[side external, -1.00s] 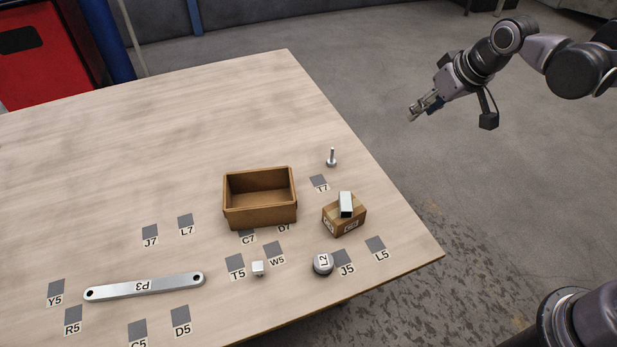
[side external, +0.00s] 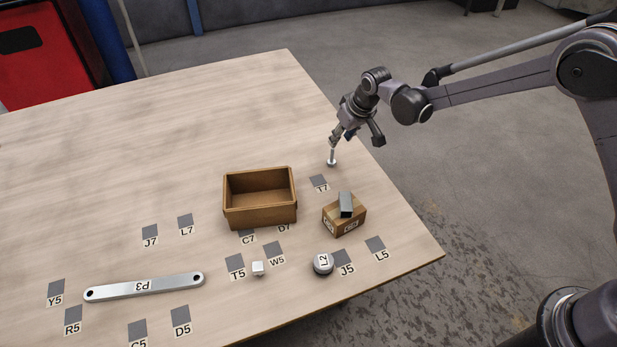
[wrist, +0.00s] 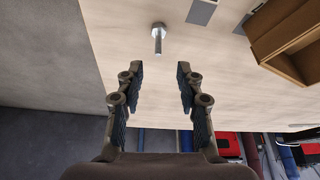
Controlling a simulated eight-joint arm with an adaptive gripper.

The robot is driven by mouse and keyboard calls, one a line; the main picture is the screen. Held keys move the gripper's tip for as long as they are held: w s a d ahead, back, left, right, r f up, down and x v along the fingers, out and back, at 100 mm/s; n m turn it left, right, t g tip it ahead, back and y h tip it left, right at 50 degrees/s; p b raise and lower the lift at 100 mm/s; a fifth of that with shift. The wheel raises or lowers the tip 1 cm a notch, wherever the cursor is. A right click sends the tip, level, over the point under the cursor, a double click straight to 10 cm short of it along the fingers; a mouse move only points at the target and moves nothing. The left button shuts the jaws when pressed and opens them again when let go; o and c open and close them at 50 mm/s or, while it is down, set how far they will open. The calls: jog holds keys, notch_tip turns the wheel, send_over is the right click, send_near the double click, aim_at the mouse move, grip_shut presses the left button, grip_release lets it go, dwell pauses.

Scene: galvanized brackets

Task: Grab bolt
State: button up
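The silver bolt (side external: 331,158) stands upright on its head near the right edge of the wooden table. It also shows in the wrist view, where the bolt (wrist: 158,38) is beyond the fingertips, roughly centred between them. My gripper (side external: 335,143) is close above the bolt in the side view, overlapping the top of its shank. In the wrist view my gripper (wrist: 157,72) is open, with nothing between its fingers.
An open brown bin (side external: 260,217) stands left of the bolt. A round L2 part (side external: 322,263), small cube (side external: 258,268) and long P3 bar (side external: 145,287) lie further forward. The far table is clear.

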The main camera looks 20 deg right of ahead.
aim_at(332, 161)
jog(key=shift+x, duration=5.45)
jog(key=shift+d, duration=0.1)
jog(key=shift+s, duration=0.1)
grip_shut()
